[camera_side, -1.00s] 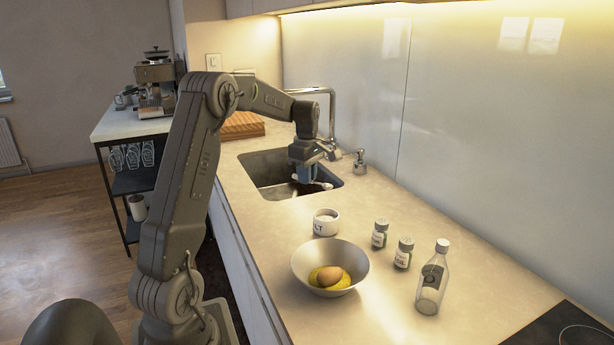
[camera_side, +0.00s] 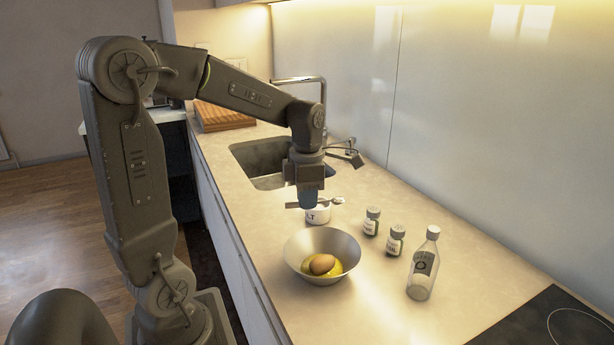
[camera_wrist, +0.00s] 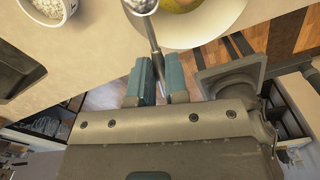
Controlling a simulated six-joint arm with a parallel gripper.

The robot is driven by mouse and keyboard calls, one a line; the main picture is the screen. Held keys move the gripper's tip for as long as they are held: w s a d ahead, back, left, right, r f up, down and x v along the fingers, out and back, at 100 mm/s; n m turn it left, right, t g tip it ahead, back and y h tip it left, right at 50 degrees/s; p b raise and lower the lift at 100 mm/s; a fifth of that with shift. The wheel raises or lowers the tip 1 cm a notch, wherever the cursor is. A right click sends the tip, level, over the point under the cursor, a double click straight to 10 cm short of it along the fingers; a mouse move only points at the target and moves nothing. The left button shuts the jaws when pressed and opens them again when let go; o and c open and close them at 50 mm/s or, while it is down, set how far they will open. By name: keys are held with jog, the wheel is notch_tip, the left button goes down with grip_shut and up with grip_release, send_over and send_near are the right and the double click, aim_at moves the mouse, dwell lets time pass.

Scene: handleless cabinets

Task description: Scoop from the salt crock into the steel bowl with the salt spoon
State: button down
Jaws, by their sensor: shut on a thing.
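My gripper (camera_side: 308,203) is shut on the salt spoon and holds it above the counter, close to the salt crock (camera_side: 318,216). The spoon's head (camera_side: 339,201) sticks out to the right in the side view. The white crock also shows there (camera_wrist: 46,9), with white grains inside. The steel bowl (camera_side: 298,251) stands in front of the crock with a brown egg and yellow liquid in it.
Two small labelled jars (camera_side: 371,221) (camera_side: 395,240) and a clear bottle (camera_side: 423,265) stand right of the bowl. The sink (camera_side: 258,160) and tap (camera_side: 322,110) lie behind, and a dark hob (camera_side: 560,318) is at front right.

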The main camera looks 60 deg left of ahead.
jog(key=d+n+h, duration=0.1)
jog(key=n+h, duration=0.4)
jog(key=h, duration=0.1)
jog(key=s+d+n+h, duration=0.1)
jog(key=n+h, duration=0.4)
jog(key=h, duration=0.1)
jog(key=s+d+f+n+h, duration=0.1)
jog(key=n+h, duration=0.4)
jog(key=h, duration=0.1)
jog(key=shift+d+t, duration=0.15)
jog(key=shift+t, duration=0.15)
dwell(0.9)
